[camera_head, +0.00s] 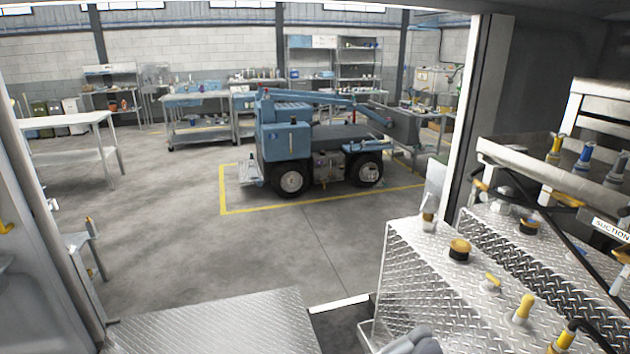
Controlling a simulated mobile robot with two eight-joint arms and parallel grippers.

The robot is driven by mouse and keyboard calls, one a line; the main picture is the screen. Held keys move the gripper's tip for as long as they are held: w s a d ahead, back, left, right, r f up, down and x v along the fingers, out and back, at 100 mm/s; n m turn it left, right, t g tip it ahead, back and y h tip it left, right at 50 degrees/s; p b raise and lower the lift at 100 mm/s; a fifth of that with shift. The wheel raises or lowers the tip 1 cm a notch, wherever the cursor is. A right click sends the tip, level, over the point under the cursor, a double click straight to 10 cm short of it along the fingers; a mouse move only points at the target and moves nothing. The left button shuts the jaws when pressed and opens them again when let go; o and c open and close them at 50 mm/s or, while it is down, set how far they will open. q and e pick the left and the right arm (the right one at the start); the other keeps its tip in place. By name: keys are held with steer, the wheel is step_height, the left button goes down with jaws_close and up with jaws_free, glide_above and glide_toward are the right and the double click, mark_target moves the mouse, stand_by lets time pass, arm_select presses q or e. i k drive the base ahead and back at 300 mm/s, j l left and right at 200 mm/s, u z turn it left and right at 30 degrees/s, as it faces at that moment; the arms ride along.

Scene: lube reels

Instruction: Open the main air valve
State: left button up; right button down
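I cannot tell which fitting is the main air valve. Several valve-like fittings stand on the diamond-plate tanks at the right. Another yellow handle (564,337) stands at the bottom right. A fitting with a yellow top (555,148) and a blue one (584,156) stand on the upper tray. No gripper is clearly in view. A grey rounded shape at the bottom edge is cut off, and I cannot tell what it is.
A "SUCTION" label (611,229) and dark hoses are at the far right. A diamond-plate floor (215,325) lies at the bottom, before a doorway. Beyond it, a blue vehicle (290,140) stands inside yellow lines. The concrete floor (170,210) left of it is clear.

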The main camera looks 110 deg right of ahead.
mark_target(471, 196)
steer(key=k+l, duration=0.65)
steer(key=k+l+z, duration=0.1)
steer(key=z, duration=0.25)
steer(key=k+l+z, duration=0.1)
steer(key=z, duration=0.25)
steer(key=l+z, duration=0.35)
steer(key=z, duration=1.85)
